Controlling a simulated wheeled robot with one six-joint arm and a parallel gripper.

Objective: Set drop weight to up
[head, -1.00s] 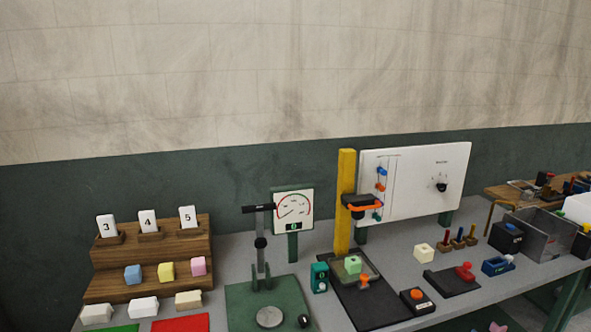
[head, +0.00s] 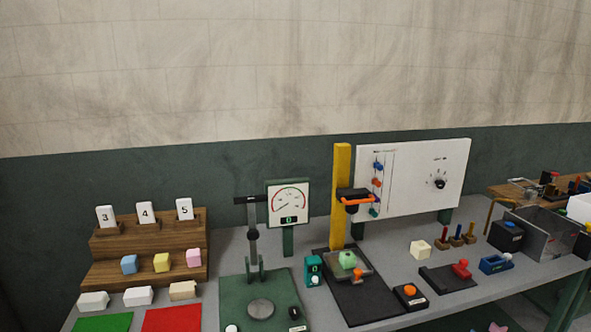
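A black block (head: 354,194) with an orange handle bar (head: 358,202) sits partway up a yellow column (head: 341,165); it looks like the drop weight. Column top shows above it. Below it, clear of the block, a pale green cube (head: 347,260) sits in a tray on a black base plate (head: 362,303). An orange knob (head: 357,273) stands beside the cube. My gripper is not in view.
A white panel (head: 415,175) with coloured knobs and a dial stands behind the column. A green lever press (head: 254,240) with a gauge (head: 289,203) is to the left. A black box with an orange button (head: 410,293) is front right.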

